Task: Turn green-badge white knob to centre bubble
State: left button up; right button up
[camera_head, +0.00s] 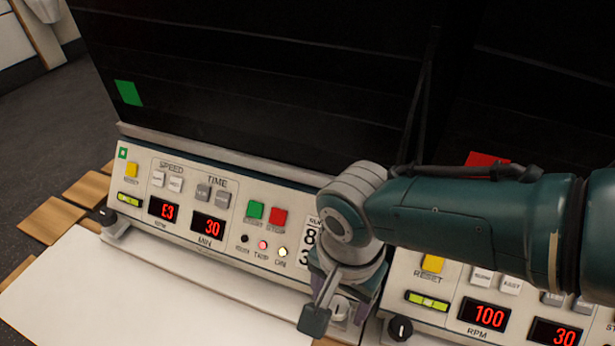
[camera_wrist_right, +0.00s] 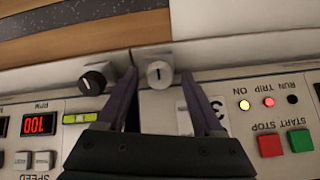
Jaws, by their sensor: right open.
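The white knob (camera_head: 340,308) is at the front right corner of the left machine, whose panel (camera_head: 190,225) has a green badge (camera_head: 123,153). In the right wrist view the white knob (camera_wrist_right: 160,74) sits between the two fingertips of my right gripper (camera_wrist_right: 160,80). The gripper is open, with a gap on each side of the knob. In the head view my right gripper (camera_head: 338,316) partly covers the knob. The green machine's bubble level (camera_head: 129,199) is a small yellow-green vial at the panel's left end; the bubble's exact position is too small to tell. My left gripper is not in view.
The green machine's black knob (camera_head: 104,216) is at its front left corner. The neighbouring machine's black knob (camera_head: 400,328) is close beside my right gripper, with its own level (camera_head: 427,300). A pale board (camera_head: 150,300) lies in front.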

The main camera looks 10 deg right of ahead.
grip_shut()
dwell(0.4)
jog(key=shift+n, duration=0.3)
jog(key=n, duration=0.8)
jog(key=shift+n, duration=0.3)
dwell(0.5)
